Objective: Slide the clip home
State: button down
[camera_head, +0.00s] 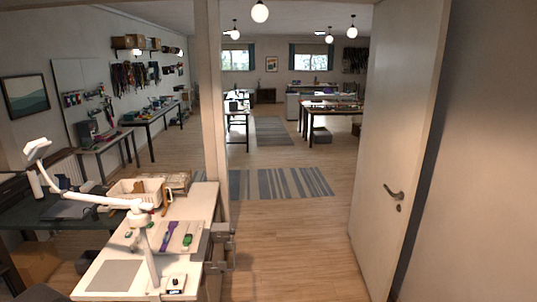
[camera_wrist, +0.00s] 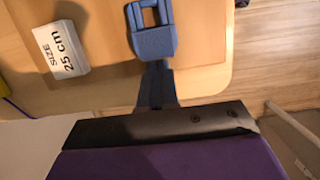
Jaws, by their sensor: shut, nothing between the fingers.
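In the wrist view my gripper (camera_wrist: 156,70) shows as a purple body, a black screwed plate and two dark fingers set close together. The fingers are shut and hold nothing. A blue piece with a square opening, which looks like the clip (camera_wrist: 153,40), is over a wooden board (camera_wrist: 205,50) right at the fingertips. I cannot tell whether the fingers touch it, and its near end is hard to separate from them. In the head view I cannot pick out this clip or my gripper.
A white block marked "SIZE 25 cm" (camera_wrist: 61,47) lies on the board, left of the clip. The board's rounded edge is close on the right. In the head view a cluttered workbench (camera_head: 208,203) stands at the left. Open floor (camera_head: 290,225) lies between it and the door (camera_head: 398,140).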

jog(key=shift+s+d, duration=0.1)
jog(key=shift+s, duration=1.05)
jog(key=shift+s, duration=0.3)
jog(key=shift+s, duration=0.4)
jog(key=shift+w+r+p, duration=0.1)
jog(key=shift+p, duration=0.2)
jog(key=shift+w+r+p, duration=0.4)
jog(key=shift+w+r, duration=0.1)
jog(key=shift+r, duration=0.3)
jog(key=shift+w+r+p, duration=0.45)
jog(key=shift+r, duration=0.4)
jog(key=shift+w+r+p, duration=0.4)
jog(key=shift+w+r, duration=0.1)
jog(key=shift+r, duration=0.3)
